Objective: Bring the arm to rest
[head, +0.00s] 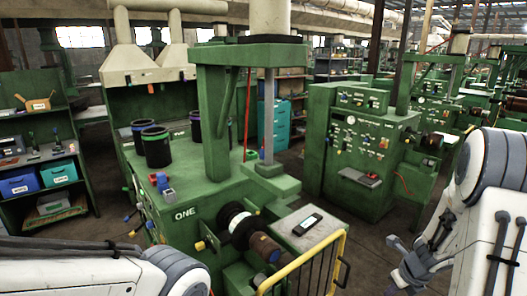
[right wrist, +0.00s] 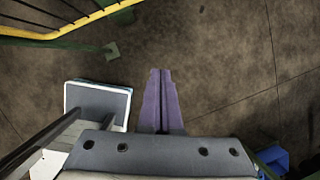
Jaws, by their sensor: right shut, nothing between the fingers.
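In the right wrist view, my right gripper (right wrist: 160,84) has its two purple fingers pressed together, with nothing between them. It hangs over bare brown floor and touches nothing. In the head view, my right arm (head: 487,195) comes in at the right edge, folded, with its lower part beside the green machine's front side. My left arm (head: 85,274) shows only as white and grey links along the bottom left. My left gripper is out of view.
A green machine (head: 204,190) marked ONE stands in front, with dark cylinders (head: 156,150) on top. A yellow railing (head: 318,262) borders its right side. Shelves (head: 40,165) with bins stand at left. In the right wrist view, a grey-topped box (right wrist: 98,100) lies left of the fingers.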

